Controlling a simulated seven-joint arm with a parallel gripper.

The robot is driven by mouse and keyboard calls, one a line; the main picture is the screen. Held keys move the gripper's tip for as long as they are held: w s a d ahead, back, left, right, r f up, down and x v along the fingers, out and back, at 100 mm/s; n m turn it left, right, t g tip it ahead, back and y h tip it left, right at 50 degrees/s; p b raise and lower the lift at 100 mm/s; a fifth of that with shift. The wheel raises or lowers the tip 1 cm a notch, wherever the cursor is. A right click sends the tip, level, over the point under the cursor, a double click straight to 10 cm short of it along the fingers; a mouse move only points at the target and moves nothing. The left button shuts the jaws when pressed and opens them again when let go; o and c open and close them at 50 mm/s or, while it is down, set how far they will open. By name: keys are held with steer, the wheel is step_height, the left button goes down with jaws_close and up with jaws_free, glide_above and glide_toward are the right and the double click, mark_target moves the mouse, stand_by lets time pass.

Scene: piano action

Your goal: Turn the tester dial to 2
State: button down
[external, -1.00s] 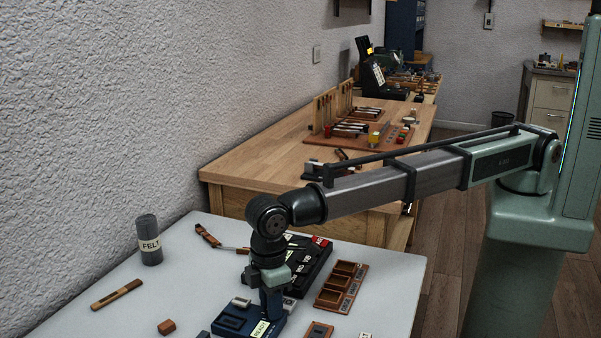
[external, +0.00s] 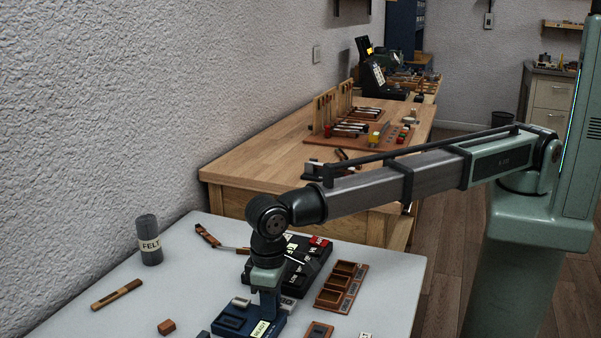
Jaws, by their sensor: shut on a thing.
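The blue unit with a pale label reading "READY" (external: 261,329) lies at the front of the white table; I take it to be the tester (external: 231,322). My gripper (external: 269,308) points straight down over its back right part. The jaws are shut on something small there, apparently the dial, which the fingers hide. The dial's pointer and numbers cannot be read in this view.
A black box with labelled keys and a red piece (external: 319,241) stands just behind my gripper. A wooden compartment tray (external: 341,286) is to the right. The table's left part is mostly clear.

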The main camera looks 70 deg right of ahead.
stand_by(0.3)
steer(key=c, duration=0.9)
jaws_free()
steer(key=shift+r, duration=0.1)
step_height(320, 180, up, 14)
steer(key=shift+f, duration=0.2)
